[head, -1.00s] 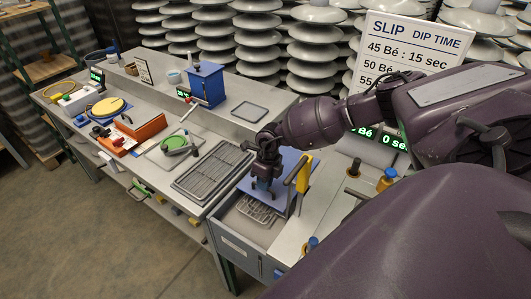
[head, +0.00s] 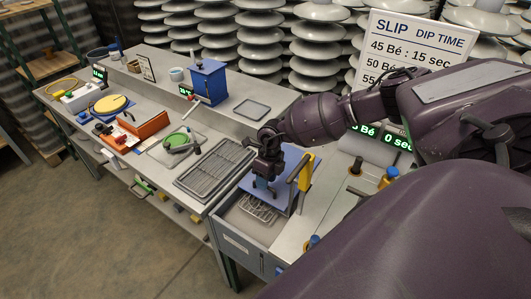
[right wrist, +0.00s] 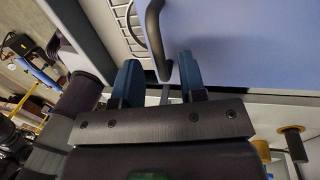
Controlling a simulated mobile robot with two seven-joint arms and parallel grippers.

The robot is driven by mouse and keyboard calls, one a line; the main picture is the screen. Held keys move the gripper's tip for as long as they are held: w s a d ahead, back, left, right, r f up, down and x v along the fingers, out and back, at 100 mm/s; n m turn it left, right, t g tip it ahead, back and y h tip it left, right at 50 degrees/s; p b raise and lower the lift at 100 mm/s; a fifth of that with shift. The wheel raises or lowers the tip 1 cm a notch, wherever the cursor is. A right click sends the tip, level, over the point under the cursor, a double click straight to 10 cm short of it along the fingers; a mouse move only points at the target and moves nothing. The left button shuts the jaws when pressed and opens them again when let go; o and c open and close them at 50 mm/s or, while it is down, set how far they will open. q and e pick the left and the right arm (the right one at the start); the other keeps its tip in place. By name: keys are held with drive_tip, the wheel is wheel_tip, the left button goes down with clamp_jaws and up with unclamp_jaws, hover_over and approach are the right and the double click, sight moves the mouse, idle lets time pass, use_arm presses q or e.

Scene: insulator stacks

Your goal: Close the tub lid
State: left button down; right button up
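The grey tub (head: 240,247) is set into the near end of the bench, with a wire rack (head: 258,208) inside its open part. The blue lid (head: 281,203) covers only the far part of the tub. In the right wrist view, the lid (right wrist: 250,40) fills the upper right, with a dark curved handle (right wrist: 154,38) at its edge. My right gripper (head: 263,186) is over the lid. In the right wrist view, its blue fingers (right wrist: 160,82) are apart, with the handle's end between them; contact cannot be told. My left gripper is not in view.
A yellow upright piece (head: 306,172) stands close beside the right gripper. A grey grate (head: 213,168) lies left of the tub. A blue box (head: 208,82) and an empty tray (head: 251,109) are on the raised back shelf. Insulator stacks stand behind.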

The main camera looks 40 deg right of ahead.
wheel_tip(320, 180, up, 10)
drive_tip(key=d, duration=0.1)
drive_tip(key=shift+w+d, duration=0.3)
drive_tip(key=shift+d, duration=0.1)
